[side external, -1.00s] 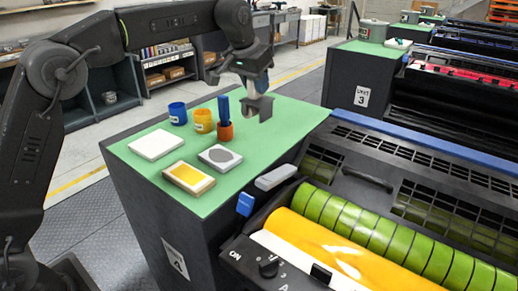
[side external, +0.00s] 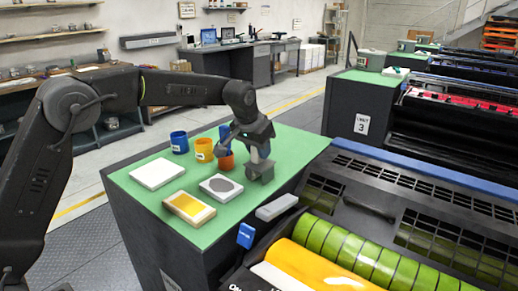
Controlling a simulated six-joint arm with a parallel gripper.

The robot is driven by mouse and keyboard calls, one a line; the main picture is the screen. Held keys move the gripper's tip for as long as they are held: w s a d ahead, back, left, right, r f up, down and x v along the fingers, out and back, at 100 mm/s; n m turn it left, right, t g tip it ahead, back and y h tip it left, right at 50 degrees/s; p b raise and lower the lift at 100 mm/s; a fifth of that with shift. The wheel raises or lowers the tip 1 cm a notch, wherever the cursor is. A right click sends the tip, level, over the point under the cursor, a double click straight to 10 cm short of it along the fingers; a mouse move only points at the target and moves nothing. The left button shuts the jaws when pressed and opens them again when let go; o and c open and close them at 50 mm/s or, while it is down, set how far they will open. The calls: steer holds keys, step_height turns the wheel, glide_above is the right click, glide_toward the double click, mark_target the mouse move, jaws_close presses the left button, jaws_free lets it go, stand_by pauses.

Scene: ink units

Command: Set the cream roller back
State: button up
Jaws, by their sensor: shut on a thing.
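My gripper (side external: 262,172) points down over the right part of the green mat (side external: 292,152), right of the plate with a grey disc. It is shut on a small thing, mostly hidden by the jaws. Only greyish parts show between and below them. I take it to be the roller, but no cream colour can be made out. The lower end is at or very close to the mat; I cannot tell whether it touches.
Left of my gripper stand an orange-red cup (side external: 226,161), a yellow cup (side external: 204,149) and a blue cup (side external: 179,142). A white slab (side external: 157,173), a yellow-inked slab (side external: 188,208) and a grey-disc plate (side external: 221,187) lie nearer. The press (side external: 390,190) borders the mat at right.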

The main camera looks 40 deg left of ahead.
steer(key=shift+s+f, duration=0.1)
steer(key=shift+f, duration=0.6)
steer(key=o, duration=0.9)
steer(key=shift+f, duration=0.15)
steer(key=shift+r, duration=0.3)
steer(key=w+v, duration=0.1)
steer(key=v, duration=1.1)
steer(key=s+r, duration=0.3)
steer(key=s, duration=0.6)
steer(key=shift+t, duration=0.5)
steer(key=s+f, duration=0.3)
steer(key=s, duration=0.5)
steer(key=s+a+f, duration=0.1)
steer(key=s+f, duration=0.2)
steer(key=s, duration=0.5)
steer(key=s+f, duration=0.3)
steer(key=s, duration=0.5)
steer(key=shift+s+a+f, duration=0.3)
steer(key=shift+a+f, duration=0.05)
steer(key=shift+a, duration=0.05)
